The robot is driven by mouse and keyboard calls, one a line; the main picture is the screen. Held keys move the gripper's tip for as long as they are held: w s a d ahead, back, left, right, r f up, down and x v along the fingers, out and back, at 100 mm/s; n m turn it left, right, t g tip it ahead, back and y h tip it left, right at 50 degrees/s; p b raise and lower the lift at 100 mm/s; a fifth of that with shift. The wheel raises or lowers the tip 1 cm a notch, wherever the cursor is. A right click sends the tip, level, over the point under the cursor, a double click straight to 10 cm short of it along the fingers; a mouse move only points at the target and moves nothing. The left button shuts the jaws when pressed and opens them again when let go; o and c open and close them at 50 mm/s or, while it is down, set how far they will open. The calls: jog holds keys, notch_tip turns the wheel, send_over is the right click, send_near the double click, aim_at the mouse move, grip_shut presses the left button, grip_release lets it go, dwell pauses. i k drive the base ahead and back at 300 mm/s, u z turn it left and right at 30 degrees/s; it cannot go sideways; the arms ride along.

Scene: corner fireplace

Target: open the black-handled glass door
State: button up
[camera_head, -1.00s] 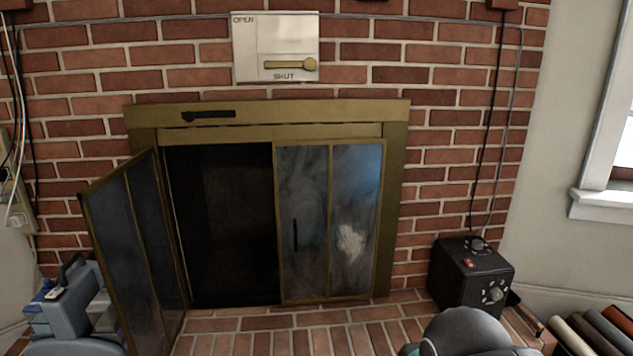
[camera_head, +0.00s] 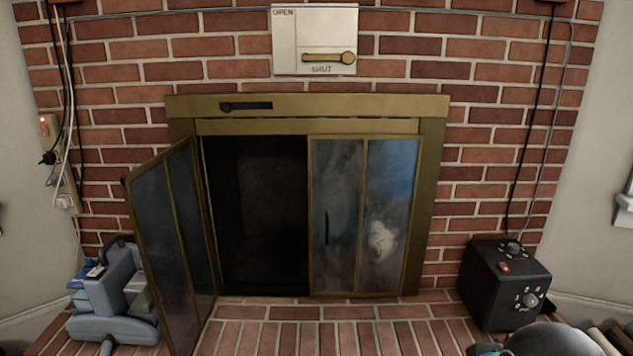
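The fireplace has two framed glass doors. The right glass door (camera_head: 364,215) is shut in the brass frame (camera_head: 300,104) and has a thin vertical black handle (camera_head: 326,228) on its left panel. Its glass is smudged, with a pale patch low on the right. The left glass door (camera_head: 175,240) stands swung outward over the hearth, folded slightly between its two panels; no handle shows on it. The dark firebox opening (camera_head: 255,215) is exposed beside it. My gripper is not in view.
A black box with knobs (camera_head: 503,285) stands right of the doors. A grey-blue device (camera_head: 115,300) stands at left, near the open door. The brick hearth (camera_head: 330,335) before the shut door is clear. A lever plate (camera_head: 315,40) is on the wall above.

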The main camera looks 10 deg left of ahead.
aim_at(390, 174)
jog(key=z, duration=0.05)
jog(key=k, duration=0.5)
jog(key=u, duration=1)
jog(key=i, duration=0.95)
jog(key=z, duration=0.2)
